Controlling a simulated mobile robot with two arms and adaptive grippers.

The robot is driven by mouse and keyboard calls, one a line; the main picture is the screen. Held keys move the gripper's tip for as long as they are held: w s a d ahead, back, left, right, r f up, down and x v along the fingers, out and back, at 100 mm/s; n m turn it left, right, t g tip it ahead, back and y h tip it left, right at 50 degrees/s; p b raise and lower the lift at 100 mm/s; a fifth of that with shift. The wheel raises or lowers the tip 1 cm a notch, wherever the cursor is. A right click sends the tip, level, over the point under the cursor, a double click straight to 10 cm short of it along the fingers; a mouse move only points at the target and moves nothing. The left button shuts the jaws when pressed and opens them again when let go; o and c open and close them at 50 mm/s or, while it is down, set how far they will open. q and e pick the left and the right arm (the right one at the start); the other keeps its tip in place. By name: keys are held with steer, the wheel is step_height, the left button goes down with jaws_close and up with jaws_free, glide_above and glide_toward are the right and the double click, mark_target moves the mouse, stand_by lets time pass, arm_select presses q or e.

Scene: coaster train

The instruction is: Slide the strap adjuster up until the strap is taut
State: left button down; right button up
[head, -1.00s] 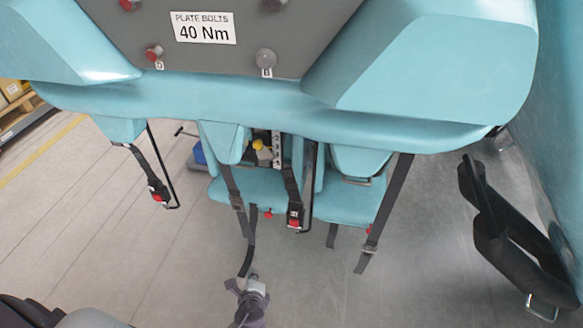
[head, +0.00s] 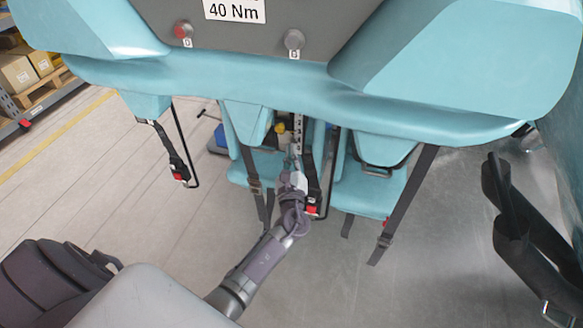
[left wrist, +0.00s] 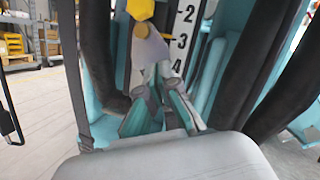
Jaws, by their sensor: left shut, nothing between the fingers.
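A dark strap with a metal adjuster (head: 255,188) hangs beside the left teal seat in the head view. The strap (left wrist: 70,60) and its adjuster (left wrist: 85,143) also show at the left of the left wrist view. Another strap with an adjuster (head: 385,240) hangs at the right seat, its loose end angled down. My left gripper (head: 292,163) is shut and empty, right of the left strap's adjuster and apart from it, in front of the numbered scale. It also shows in the left wrist view (left wrist: 152,72). My right gripper is not in view.
Buckles with red buttons (head: 312,205) hang beside the seats. A numbered scale (left wrist: 182,40) and a yellow knob (left wrist: 140,9) are close to my left gripper. The teal headrest panel (head: 290,88) overhangs the seats. Black padded restraint (head: 515,230) is at right.

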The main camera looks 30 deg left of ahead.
mark_target(285, 132)
arm_select(q)
steer(key=r+p, duration=0.1)
steer(key=a+r+p, duration=0.1)
steer(key=shift+s+a+r, duration=0.1)
steer(key=shift+s+r, duration=0.1)
steer(key=shift+r, duration=0.15)
steer(key=shift+s+a+r+p, duration=0.2)
steer(key=shift+a+r+p, duration=0.1)
steer(key=shift+r, duration=0.2)
steer(key=shift+f, duration=0.1)
